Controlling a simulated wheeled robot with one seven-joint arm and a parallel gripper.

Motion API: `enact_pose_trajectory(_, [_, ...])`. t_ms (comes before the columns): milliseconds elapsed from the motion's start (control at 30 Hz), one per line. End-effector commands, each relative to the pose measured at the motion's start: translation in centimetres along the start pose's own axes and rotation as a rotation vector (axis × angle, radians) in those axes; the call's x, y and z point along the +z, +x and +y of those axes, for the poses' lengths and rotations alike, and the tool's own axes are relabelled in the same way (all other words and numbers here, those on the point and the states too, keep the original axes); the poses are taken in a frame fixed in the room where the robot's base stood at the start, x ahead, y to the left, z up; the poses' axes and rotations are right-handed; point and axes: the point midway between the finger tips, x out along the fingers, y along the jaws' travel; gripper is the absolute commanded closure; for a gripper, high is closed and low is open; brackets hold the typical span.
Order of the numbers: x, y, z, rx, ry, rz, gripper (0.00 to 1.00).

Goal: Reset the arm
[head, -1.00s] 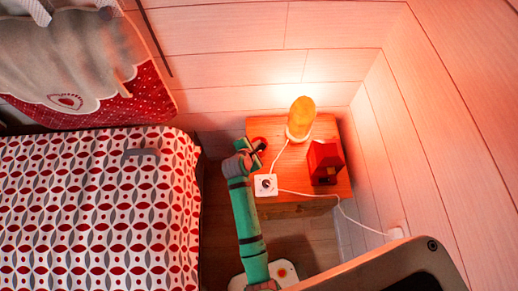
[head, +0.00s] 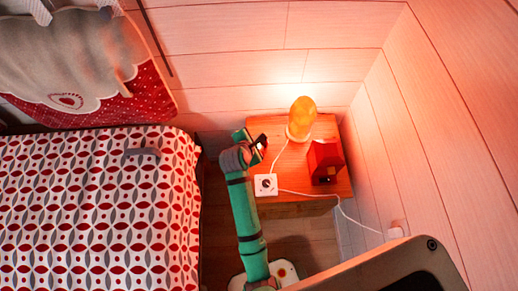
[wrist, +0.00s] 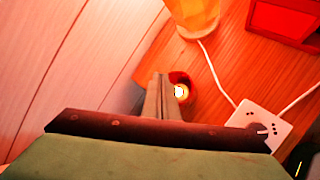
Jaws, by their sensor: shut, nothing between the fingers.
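My gripper (head: 262,143) is at the left edge of the wooden nightstand, at the end of my green arm. In the wrist view my gripper (wrist: 163,85) has its fingers together with nothing between them. A small red round thing (wrist: 182,78) with a bright white centre lies just past the fingertips on the nightstand. My fingers partly cover it in the wrist view, and my gripper mostly hides it in the head view. I cannot tell from these views whether the fingers touch it.
The nightstand (head: 290,178) bears a glowing orange lamp (head: 301,118), a red box-like thing (head: 325,162) and a white socket block (head: 265,184) with a cable. The patterned bed (head: 95,215) is close on the left. Plank walls stand behind and right.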

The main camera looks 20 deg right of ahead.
Motion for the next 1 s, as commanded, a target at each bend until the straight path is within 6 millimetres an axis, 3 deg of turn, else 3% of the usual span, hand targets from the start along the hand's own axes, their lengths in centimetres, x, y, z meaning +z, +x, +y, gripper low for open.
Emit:
enact_pose_trajectory(400, [-0.1, 0.0, -0.1, 0.002, 0.003, 0.001, 1.0])
enact_pose_trajectory(567, [-1.6, -0.7, -1.7, 0.035, 0.069, 0.025, 1.0])
enact_pose_trajectory(767, [-5.2, -3.5, -5.7, 0.131, 0.291, 0.107, 1.0])
enact_pose_trajectory(1000, [-8.2, -8.9, -10.1, 0.229, 0.606, 0.243, 1.0])
